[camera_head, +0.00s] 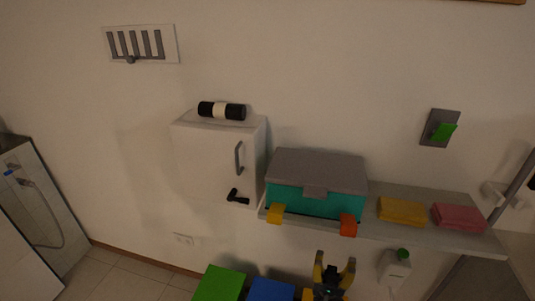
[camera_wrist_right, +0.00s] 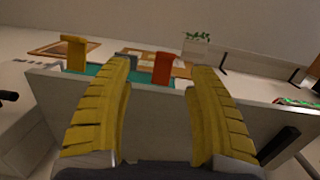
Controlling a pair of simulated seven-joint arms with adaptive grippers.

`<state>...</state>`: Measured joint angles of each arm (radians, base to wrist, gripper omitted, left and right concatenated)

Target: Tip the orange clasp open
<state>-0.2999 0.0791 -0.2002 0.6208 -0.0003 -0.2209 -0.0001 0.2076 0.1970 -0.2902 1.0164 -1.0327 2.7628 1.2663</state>
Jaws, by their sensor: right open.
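A teal box (camera_head: 310,200) with a grey lid (camera_head: 320,168) sits on the shelf, and its lid looks closed. The orange clasp (camera_head: 348,226) is at the right end of its front and appears upright. In the wrist view the orange clasp (camera_wrist_right: 162,68) shows between my fingers, beyond them. A yellow clasp (camera_head: 275,213) is at the left end, also seen in the wrist view (camera_wrist_right: 75,52). My right gripper (camera_head: 334,264) is open and empty, below and in front of the orange clasp, apart from it. My left gripper is out of view.
The shelf (camera_head: 430,236) also holds a yellow cloth (camera_head: 402,211) and a pink cloth (camera_head: 458,216). A white cabinet (camera_head: 205,165) stands left of the box. A green-capped bottle (camera_head: 395,268) is below the shelf. Green (camera_head: 220,284) and blue (camera_head: 270,290) blocks are lower left of the gripper.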

